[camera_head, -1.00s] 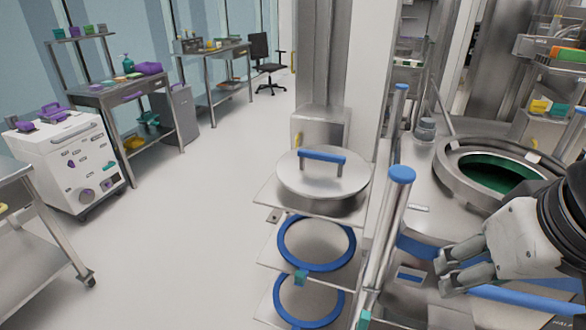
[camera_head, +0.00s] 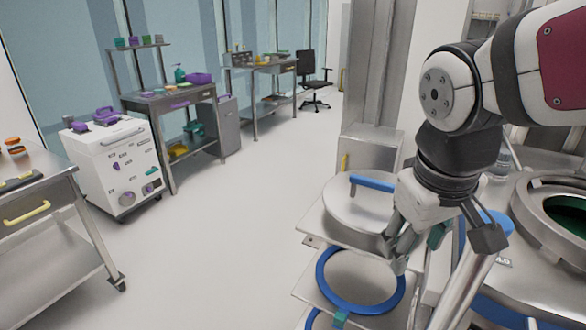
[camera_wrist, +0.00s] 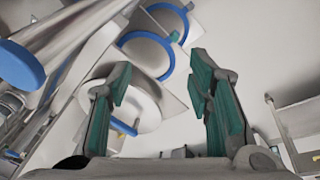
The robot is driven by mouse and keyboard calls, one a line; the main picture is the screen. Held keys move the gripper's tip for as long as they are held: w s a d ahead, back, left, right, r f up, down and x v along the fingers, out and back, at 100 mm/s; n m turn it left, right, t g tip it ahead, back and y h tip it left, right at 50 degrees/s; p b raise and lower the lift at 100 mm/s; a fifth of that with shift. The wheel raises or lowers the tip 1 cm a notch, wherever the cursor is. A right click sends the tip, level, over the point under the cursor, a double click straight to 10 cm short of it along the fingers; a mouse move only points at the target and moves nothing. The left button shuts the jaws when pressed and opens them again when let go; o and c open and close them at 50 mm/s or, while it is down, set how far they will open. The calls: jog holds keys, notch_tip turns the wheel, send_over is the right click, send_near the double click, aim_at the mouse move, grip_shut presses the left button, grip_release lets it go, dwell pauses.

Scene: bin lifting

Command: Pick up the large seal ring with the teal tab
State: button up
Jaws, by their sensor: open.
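My gripper (camera_head: 412,248) is open and empty, pointing down beside the right side of the shelf stack. Its teal-padded fingers (camera_wrist: 160,72) are spread apart in the wrist view. I cannot tell the exact height of the fingers above the ring.
A round metal lid with a blue handle (camera_head: 372,183) sits on the shelf above the ring. Another blue ring (camera_head: 313,320) shows partly below. A blue-capped post (camera_head: 495,222) and an open round vessel (camera_head: 530,205) stand right. The floor left of the stack is clear.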

jog(key=w+a+f+n+g+h+b, duration=0.1)
jog(key=w+f+n+b, duration=0.15)
jog(key=w+f, duration=0.5)
jog(key=n+g+h+b, duration=0.1)
jog(key=n+g+b, duration=0.25)
jog(key=b, duration=0.25)
send_over(340, 315)
jog(key=a, duration=0.2)
notch_tip(340, 315, down, 18)
jog(key=f, duration=0.1)
jog(key=f+n+b, duration=0.1)
jog(key=f, duration=0.5)
jog(key=w+f+n+b, duration=0.1)
jog(key=f, duration=0.6)
jog(key=f+n+b, duration=0.1)
jog(key=f, duration=0.5)
jog(key=shift+w+d+f+g+b, duration=0.15)
jog(key=shift+w+f+g+b, duration=0.1)
jog(key=shift+w+g+b, duration=0.1)
jog(key=shift+s+b+x, duration=0.15)
jog(key=shift+b+x, duration=0.05)
jog(key=shift+x, duration=1.15)
jog(key=shift+s+b+x, duration=0.1)
jog(key=shift+b+x, duration=0.1)
jog(key=shift+x, duration=1.15)
jog(key=shift+d+r, duration=0.1)
jog(key=shift+r, duration=0.05)
grip_shut()
